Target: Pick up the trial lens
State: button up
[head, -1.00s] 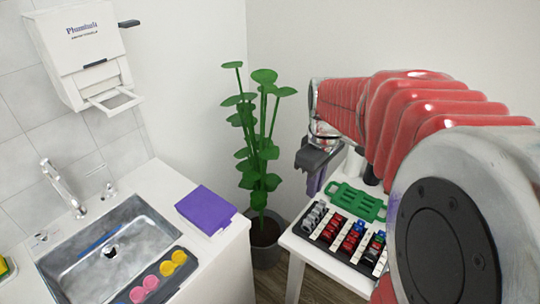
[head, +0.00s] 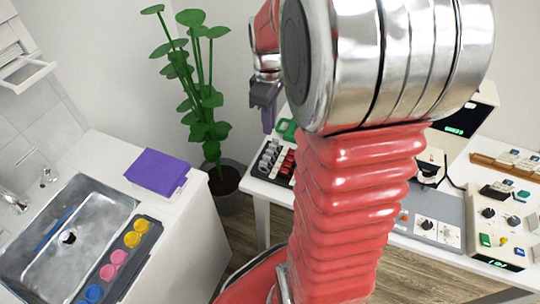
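No single trial lens can be picked out. A dark rack (head: 258,172) on the white table (head: 262,189) holds several small grey and red pieces that may be trial lenses; my arm hides its right part. My gripper (head: 266,112) is above and near the rack's far left end, seen small and from the side, partly behind my arm. A purple part shows at its lower end; I cannot tell whether it is a finger or a held thing, nor whether the fingers are open.
A sink (head: 72,238) and a purple box (head: 158,171) are on the left counter. A dark tray (head: 118,268) there carries coloured round pieces. A potted plant (head: 200,100) stands between counter and table. Control boxes (head: 500,225) fill the right side.

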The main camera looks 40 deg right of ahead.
send_over(270, 150)
jog(key=shift+a+f, duration=0.1)
jog(key=shift+f, duration=3.05)
jog(key=shift+f, duration=0.1)
jog(key=shift+f, duration=2.5)
jog(key=shift+c, duration=0.3)
grip_shut()
jog(key=shift+r, duration=0.1)
notch_tip(270, 150, up, 10)
